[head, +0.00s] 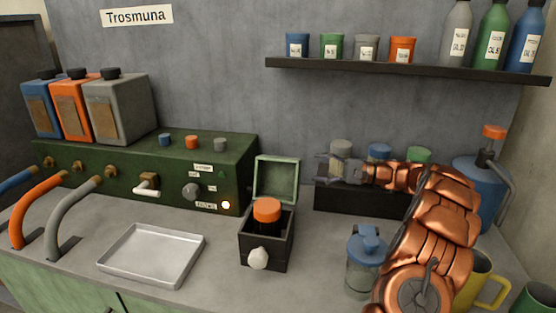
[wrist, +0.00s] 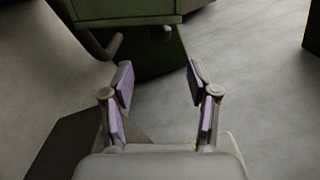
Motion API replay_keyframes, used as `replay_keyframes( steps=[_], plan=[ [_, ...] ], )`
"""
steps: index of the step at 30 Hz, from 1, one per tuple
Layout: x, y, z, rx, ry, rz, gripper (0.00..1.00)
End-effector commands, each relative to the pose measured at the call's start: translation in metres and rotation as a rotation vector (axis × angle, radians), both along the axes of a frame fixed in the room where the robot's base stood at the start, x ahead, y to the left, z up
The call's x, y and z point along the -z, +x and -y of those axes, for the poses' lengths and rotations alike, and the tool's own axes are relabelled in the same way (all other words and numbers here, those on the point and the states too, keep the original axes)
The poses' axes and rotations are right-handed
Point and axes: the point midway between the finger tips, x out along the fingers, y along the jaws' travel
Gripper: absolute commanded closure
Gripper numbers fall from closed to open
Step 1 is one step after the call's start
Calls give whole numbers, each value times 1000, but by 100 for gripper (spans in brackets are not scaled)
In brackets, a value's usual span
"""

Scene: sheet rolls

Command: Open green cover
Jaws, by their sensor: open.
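The green cover (head: 276,181) stands raised and open at the back of a small black box (head: 265,251). The box holds a dark item with an orange cap (head: 267,210) and has a pale round knob on its front. My gripper (head: 322,168) is open and empty, to the right of the cover and apart from it, pointing left. In the wrist view, the spread fingers (wrist: 158,82) have nothing between them. A green body shows at the top of that view; I cannot tell which thing it is.
A dark green machine (head: 110,178) with knobs stands at the left, behind a metal tray (head: 153,254). A black rack (head: 345,198) with several jars is under my arm. A blue-lidded jar (head: 365,262) stands beside my arm. A shelf (head: 400,71) hangs above.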

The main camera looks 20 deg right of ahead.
Motion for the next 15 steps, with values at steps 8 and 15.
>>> replay_keyframes(
  steps=[8,15],
  plan=[
    [0,20,-32,-2,2,-3,41],
    [-1,44,-66,0,-2,-1,41]
  ],
)
